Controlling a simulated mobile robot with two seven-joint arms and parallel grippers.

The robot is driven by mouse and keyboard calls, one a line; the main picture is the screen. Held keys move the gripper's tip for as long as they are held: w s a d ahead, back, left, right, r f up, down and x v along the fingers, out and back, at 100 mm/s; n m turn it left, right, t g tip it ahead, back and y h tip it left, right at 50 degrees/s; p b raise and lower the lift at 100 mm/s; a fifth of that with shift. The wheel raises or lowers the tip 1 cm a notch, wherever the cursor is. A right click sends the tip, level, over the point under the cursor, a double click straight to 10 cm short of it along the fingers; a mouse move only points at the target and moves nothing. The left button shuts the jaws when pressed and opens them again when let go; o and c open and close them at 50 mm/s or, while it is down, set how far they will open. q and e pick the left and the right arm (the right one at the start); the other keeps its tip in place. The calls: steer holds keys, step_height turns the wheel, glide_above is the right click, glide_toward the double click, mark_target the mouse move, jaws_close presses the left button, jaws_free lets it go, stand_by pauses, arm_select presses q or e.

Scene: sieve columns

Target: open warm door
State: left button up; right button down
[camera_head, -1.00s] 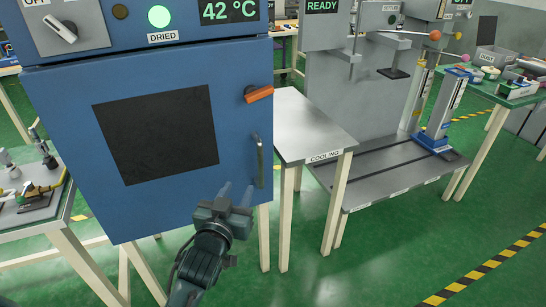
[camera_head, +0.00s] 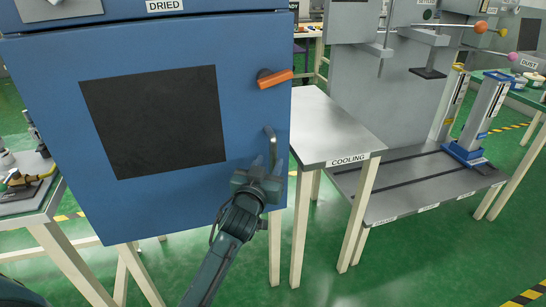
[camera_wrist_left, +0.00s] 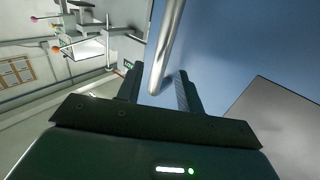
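The blue oven door (camera_head: 245,110) with a dark window (camera_head: 155,120) fills the left of the head view and looks closed. A metal bar handle (camera_head: 271,146) stands upright near its right edge, and an orange latch lever (camera_head: 274,79) sits above it. My left gripper (camera_head: 268,165) is at the lower end of the handle. In the left wrist view my left gripper (camera_wrist_left: 158,88) is open, and the handle (camera_wrist_left: 168,45) reaches down between its fingertips with gaps on both sides. My right gripper is in neither view.
A metal table marked COOLING (camera_head: 335,125) stands close to the right of the oven. Further right is a grey machine base (camera_head: 405,190) with a blue-footed column (camera_head: 480,125). A side table (camera_head: 30,200) with tools stands at the left.

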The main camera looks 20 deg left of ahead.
mark_target(272, 158)
arm_select(q)
steer(key=shift+w, duration=2.3)
jaws_close()
